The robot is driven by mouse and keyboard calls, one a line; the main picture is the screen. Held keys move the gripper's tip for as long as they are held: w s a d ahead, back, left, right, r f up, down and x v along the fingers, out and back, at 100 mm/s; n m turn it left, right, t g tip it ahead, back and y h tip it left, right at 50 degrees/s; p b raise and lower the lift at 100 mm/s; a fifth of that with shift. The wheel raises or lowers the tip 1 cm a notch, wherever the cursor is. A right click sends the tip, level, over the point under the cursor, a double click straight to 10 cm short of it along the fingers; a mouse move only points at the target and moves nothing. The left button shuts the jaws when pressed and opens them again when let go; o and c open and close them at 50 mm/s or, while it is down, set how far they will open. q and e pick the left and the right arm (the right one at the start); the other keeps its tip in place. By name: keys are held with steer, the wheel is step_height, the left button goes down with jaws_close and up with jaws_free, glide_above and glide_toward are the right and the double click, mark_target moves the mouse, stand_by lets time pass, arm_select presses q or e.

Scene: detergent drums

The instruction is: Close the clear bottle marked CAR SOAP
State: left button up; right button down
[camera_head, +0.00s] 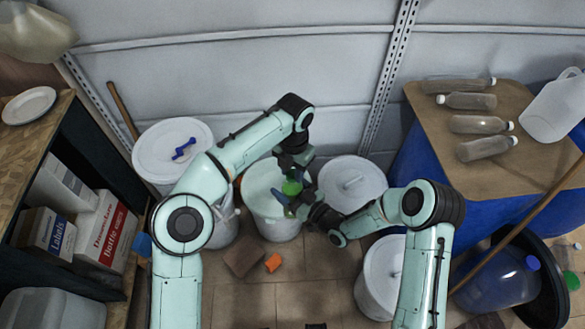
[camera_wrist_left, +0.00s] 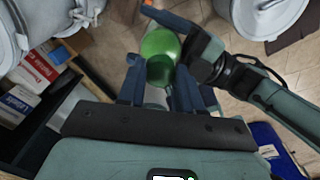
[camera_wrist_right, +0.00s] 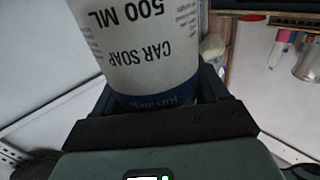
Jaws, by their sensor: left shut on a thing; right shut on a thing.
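The bottle marked CAR SOAP (camera_wrist_right: 140,50) fills the upper middle of the right wrist view, its print upside down, with a blue band near the fingers. My right gripper (camera_head: 290,203) is shut on it over the white drum in the head view. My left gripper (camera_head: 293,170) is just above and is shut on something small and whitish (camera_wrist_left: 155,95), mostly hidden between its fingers. A green rounded thing (camera_wrist_left: 160,48) lies beyond those fingers; it also shows between the grippers in the head view (camera_head: 291,187). Whether the bottle's mouth is covered is hidden.
Several clear bottles (camera_head: 487,148) lie on the brown-topped blue drum at right. A shelf with boxes (camera_head: 103,235) stands at left.

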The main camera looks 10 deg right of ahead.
arm_select(q)
steer(key=shift+r+m, duration=0.1)
steer(key=shift+m, duration=0.3)
steer(key=o, duration=1)
steer(key=shift+r, duration=0.1)
steer(key=shift+r, duration=2.15)
steer(key=shift+c, duration=0.3)
